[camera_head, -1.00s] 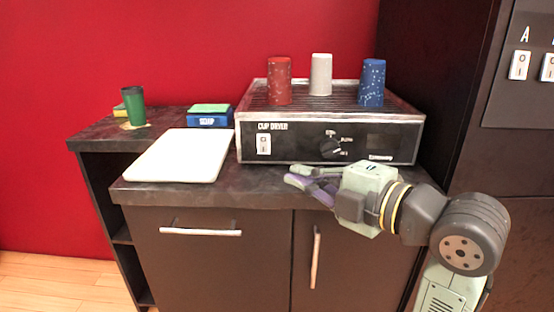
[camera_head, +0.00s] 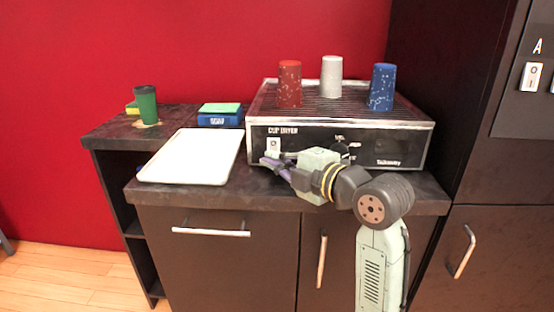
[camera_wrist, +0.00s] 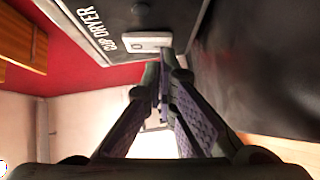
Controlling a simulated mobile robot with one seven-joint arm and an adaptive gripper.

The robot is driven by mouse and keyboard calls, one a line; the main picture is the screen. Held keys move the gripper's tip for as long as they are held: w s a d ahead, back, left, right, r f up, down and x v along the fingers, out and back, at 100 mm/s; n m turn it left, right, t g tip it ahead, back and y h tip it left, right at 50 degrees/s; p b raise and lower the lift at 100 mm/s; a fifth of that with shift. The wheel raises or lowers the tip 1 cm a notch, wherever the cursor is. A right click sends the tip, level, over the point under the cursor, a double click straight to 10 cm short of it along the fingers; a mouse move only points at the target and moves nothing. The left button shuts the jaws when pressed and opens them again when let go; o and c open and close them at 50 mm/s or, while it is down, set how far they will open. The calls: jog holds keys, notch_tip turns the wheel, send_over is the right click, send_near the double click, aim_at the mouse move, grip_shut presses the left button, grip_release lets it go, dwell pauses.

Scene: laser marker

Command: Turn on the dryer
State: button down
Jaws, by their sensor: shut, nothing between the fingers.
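The cup dryer (camera_head: 400,150) is a black and silver box on the dark counter, labelled "CUP DRYER" on its front. Its white rocker switch (camera_head: 273,146) is at the front's left, and it also shows in the wrist view (camera_wrist: 147,41). A dark knob near the front's middle is partly hidden by my arm. My gripper (camera_head: 267,162) is shut and empty, with its fingertips just below the switch in the head view. In the wrist view the fingertips (camera_wrist: 160,62) are close to the switch; I cannot tell if they touch it.
Red (camera_head: 289,84), white (camera_head: 331,76) and blue (camera_head: 381,87) cups stand upside down on the dryer. A white tray (camera_head: 190,157) lies left of the gripper. A green cup (camera_head: 146,105) and a soap box (camera_head: 220,119) stand farther left. A tall dark cabinet (camera_head: 440,60) is at the right.

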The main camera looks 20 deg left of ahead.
jog(key=b, duration=0.2)
jog(key=f+b, duration=0.1)
jog(key=b, duration=0.1)
jog(key=shift+w+a+f+n+y, duration=0.1)
jog(key=shift+w+f+n+y, duration=0.1)
jog(key=shift+w+n+y, duration=0.1)
jog(key=shift+r+p, duration=0.35)
jog(key=shift+r, duration=0.15)
